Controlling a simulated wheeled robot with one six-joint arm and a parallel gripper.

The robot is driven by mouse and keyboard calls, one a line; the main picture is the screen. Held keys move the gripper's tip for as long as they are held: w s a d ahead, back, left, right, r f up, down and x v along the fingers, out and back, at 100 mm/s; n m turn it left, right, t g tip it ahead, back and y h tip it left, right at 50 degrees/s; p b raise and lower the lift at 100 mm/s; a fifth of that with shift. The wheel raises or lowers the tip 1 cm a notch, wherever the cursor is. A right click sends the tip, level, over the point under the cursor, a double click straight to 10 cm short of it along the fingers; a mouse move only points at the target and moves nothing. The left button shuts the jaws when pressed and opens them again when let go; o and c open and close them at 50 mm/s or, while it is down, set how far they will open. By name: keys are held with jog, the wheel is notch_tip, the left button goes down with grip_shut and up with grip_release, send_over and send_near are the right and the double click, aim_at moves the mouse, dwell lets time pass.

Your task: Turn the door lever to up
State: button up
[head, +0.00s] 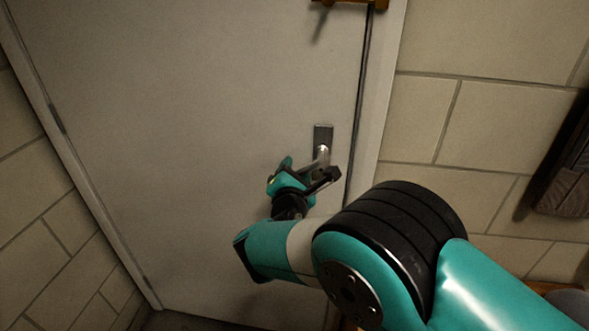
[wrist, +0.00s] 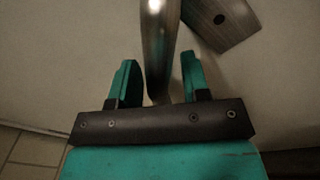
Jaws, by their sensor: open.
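The metal door lever (head: 322,157) sits on a dark plate (head: 323,132) near the right edge of the pale door (head: 220,110). In the head view it slants down and left from its pivot, partly hidden by my gripper (head: 308,170). In the wrist view the lever (wrist: 158,40) comes down from the top edge between the two teal fingers of my gripper (wrist: 159,68). The fingers are open, with a gap visible on each side of the lever. The plate (wrist: 222,22) shows at upper right there.
The door frame (head: 382,110) and a block wall (head: 490,100) are right of the door. Another block wall (head: 45,215) is at left. A brass-coloured fitting (head: 350,4) shows at the top edge. A dark object (head: 565,185) is on the right wall.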

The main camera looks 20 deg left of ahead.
aim_at(289, 142)
jog(key=shift+c, duration=0.4)
grip_shut()
jog(key=shift+a+r+m+b, duration=0.25)
jog(key=shift+m+b, duration=0.15)
jog(key=shift+b, duration=0.2)
jog(key=r+m+b, duration=0.1)
jog(key=m+b, duration=0.2)
jog(key=a+r+m+b, duration=0.1)
jog(key=r+m+b, duration=0.1)
jog(key=b, duration=0.1)
jog(key=shift+s+r+m+t, duration=0.2)
jog(key=shift+m+t, duration=0.1)
jog(key=shift+m, duration=0.1)
jog(key=shift+r+m+b, duration=0.6)
jog(key=shift+m+b, duration=0.15)
jog(key=shift+m, duration=0.05)
